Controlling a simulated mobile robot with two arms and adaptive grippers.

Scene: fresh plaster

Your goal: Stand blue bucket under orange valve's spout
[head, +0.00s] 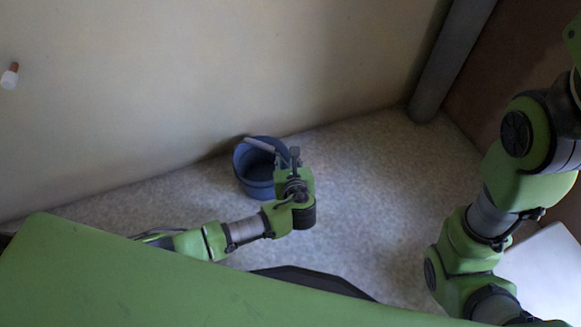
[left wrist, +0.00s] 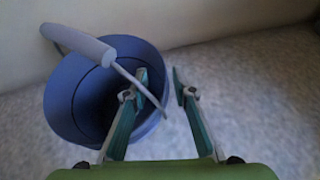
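The blue bucket (head: 241,163) stands upright on the floor close to the wall, its grey handle grip tipped to one side at the rim. In the left wrist view the bucket (left wrist: 62,105) fills the left half, with its pale handle grip (left wrist: 80,45) and thin bail in front of the opening. My left gripper (head: 294,156) is at the bucket's right side. Its fingers (left wrist: 160,76) are apart, the left one overlapping the bucket and bail; contact is unclear. A small white fitting with a reddish-brown top (head: 10,76) is on the wall at far left, possibly the valve; no clear spout shows. My right gripper is out of view.
A grey pipe or column (head: 450,60) stands in the corner at the upper right. A brown wall is beside it. A white panel or box (head: 545,270) is at the lower right. Speckled floor (head: 375,185) is clear right of the bucket.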

